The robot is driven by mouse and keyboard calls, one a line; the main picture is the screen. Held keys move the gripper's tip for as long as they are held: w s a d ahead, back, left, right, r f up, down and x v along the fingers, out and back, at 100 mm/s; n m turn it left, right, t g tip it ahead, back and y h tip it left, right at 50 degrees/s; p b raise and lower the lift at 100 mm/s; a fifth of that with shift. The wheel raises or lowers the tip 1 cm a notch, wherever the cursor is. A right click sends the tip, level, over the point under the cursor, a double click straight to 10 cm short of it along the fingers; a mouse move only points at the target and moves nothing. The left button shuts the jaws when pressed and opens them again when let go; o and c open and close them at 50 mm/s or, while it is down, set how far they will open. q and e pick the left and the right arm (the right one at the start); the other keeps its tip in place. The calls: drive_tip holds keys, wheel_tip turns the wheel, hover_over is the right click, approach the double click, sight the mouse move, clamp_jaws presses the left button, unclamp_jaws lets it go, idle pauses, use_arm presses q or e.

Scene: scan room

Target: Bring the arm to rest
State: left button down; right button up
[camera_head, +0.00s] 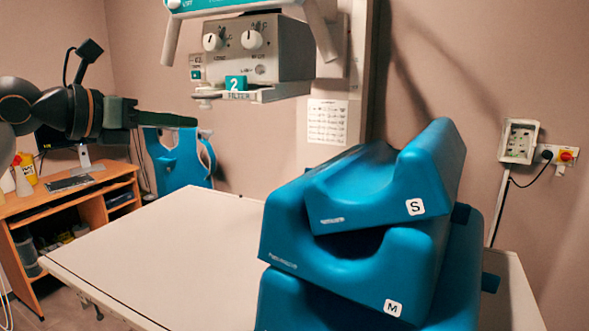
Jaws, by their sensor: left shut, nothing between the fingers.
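My left arm comes in from the left edge, held up at about the height of the X-ray tube unit. Its gripper (166,119) points to the right, with the dark green fingers together and nothing between them. It is in the air, apart from the table and from the unit. My right gripper is not in this view.
A white table (170,245) fills the middle, its left part bare. Stacked blue foam supports (383,183) marked S and M stand on its right. An X-ray tube unit (282,59) hangs above. A wooden desk (65,213) stands at the left, a blue chair (180,160) behind.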

use_arm(q)
drive_tip(key=s+d+f+n+g+h+p, duration=0.1)
drive_tip(key=d+f+n+h, duration=0.45)
drive_tip(key=f, duration=0.35)
drive_tip(key=s+d+f+n+h, duration=0.2)
drive_tip(key=d+f+n+h, duration=0.2)
drive_tip(key=d+f, duration=0.4)
drive_tip(key=s+a+f+n+t+y, duration=0.1)
drive_tip(key=a+f+n+t+y, duration=0.1)
drive_tip(key=f+n+y, duration=0.35)
drive_tip(key=s+a+f+n+t+y, duration=0.1)
drive_tip(key=a+f+n+t+y, duration=0.15)
drive_tip(key=f+n, duration=0.5)
drive_tip(key=s+a+f+n+t+y, duration=0.1)
drive_tip(key=a+f+n+t+y, duration=0.15)
drive_tip(key=f+n, duration=0.4)
drive_tip(key=s+a+f+n+g+y+p, duration=0.1)
drive_tip(key=s+f+n+g+y, duration=0.5)
drive_tip(key=s+f, duration=1.7)
wheel_tip(320, 180, down, 3)
drive_tip(key=a+n+g, duration=0.1)
drive_tip(key=n+g, duration=0.2)
drive_tip(key=n, duration=0.1)
drive_tip(key=shift+a+n+p, duration=0.3)
drive_tip(key=shift+a, duration=0.1)
